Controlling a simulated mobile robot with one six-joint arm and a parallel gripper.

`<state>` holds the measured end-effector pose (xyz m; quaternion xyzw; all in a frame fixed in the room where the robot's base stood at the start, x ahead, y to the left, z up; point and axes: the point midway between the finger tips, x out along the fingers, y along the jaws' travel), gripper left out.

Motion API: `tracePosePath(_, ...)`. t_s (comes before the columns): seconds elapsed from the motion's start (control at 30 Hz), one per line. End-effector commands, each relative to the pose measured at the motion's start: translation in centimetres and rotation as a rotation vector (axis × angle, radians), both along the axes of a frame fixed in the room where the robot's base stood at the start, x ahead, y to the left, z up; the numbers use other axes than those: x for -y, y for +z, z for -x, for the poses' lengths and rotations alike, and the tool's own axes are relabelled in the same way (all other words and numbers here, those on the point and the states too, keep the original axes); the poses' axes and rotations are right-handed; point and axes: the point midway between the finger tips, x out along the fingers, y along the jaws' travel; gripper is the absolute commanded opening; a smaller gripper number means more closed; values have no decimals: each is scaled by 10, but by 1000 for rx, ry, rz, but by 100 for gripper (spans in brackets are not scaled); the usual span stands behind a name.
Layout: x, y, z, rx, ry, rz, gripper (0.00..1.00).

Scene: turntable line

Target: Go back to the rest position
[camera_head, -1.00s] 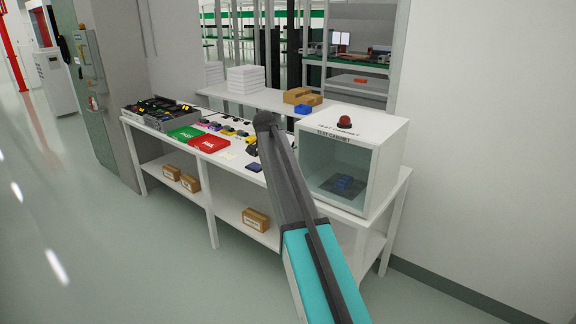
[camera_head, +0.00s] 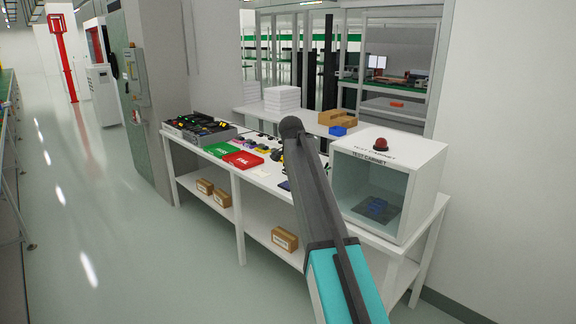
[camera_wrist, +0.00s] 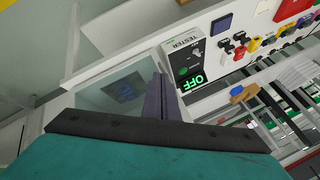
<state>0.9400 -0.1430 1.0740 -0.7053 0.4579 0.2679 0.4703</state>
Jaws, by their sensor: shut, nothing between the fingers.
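My gripper (camera_wrist: 164,98) shows in the wrist view as two dark fingers close together, shut and empty, in front of the test cabinet's clear front. In the head view my grey and teal arm rises over the workbench (camera_head: 262,180), and the gripper itself cannot be made out. The white test cabinet (camera_head: 420,165) stands at the bench's right end with a red dome (camera_head: 381,144) on top. A blue item (camera_head: 378,207) lies inside it, also seen in the wrist view (camera_wrist: 125,90). A tester (camera_wrist: 186,58) with a green OFF sign is beside the fingers there.
A green tray (camera_head: 221,150) and a red tray (camera_head: 243,160) lie on the bench, left of my arm, by a grey bin of parts (camera_head: 200,131). A blue box (camera_head: 338,131) and cardboard trays are behind. Boxes sit on the lower shelf. The floor at left is clear.

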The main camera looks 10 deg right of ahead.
Motion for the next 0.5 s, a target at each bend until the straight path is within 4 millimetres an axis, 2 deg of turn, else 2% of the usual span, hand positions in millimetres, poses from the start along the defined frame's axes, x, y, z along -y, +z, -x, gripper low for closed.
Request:
tracePosePath(0.13,-1,-1,0,-1,2,0,0)
tracePosePath(0.27,-3,-22,-1,-24,4,-1,0)
tracePosePath(0.37,-5,-49,-2,-54,6,-3,0)
tracePosePath(0.5,-8,-100,3,-110,9,-6,0)
